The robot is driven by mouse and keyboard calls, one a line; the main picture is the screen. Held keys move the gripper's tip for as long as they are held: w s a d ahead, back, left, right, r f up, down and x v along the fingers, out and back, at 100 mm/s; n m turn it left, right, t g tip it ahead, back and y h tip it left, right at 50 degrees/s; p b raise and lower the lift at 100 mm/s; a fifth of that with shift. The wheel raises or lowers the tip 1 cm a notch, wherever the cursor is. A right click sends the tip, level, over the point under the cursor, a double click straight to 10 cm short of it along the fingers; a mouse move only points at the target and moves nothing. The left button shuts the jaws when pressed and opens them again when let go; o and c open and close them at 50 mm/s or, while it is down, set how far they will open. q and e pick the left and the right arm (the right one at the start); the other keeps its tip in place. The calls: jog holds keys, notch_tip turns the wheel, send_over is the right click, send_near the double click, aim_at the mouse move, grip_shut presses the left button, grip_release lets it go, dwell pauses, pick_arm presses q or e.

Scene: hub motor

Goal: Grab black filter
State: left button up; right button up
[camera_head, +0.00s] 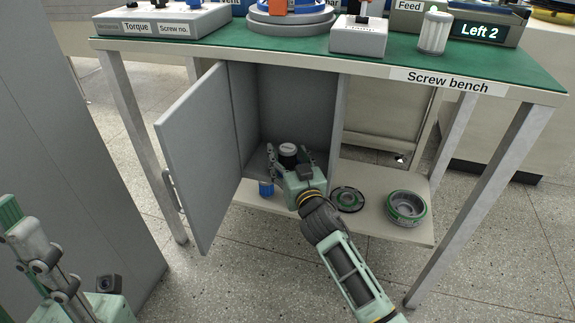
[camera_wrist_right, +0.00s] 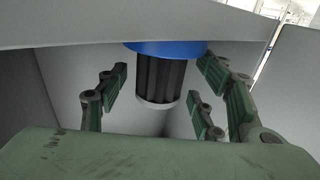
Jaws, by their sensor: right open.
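The black filter (camera_head: 288,150) stands inside the open grey cabinet under the bench, its pale top showing. In the right wrist view the ribbed black cylinder (camera_wrist_right: 160,78) has a blue collar (camera_wrist_right: 165,47) at the picture's top and a pale rim at the other end. My right gripper (camera_head: 291,158) is open, its fingers spread on both sides of the filter. In the wrist view gaps show between the finger pads and the cylinder. The filter's lower part is hidden by the gripper in the head view. Parts of my left gripper (camera_head: 45,262) show at lower left, away from the bench.
The cabinet door (camera_head: 200,150) stands open on the left. A small blue item (camera_head: 266,188) shows beside my right gripper. A dark ring (camera_head: 347,199) and a grey-green round part (camera_head: 406,208) lie on the lower shelf (camera_head: 385,235). The Screw bench top (camera_head: 300,48) is above.

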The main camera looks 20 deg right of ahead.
jog(key=shift+w, duration=0.5)
jog(key=c, duration=1.3)
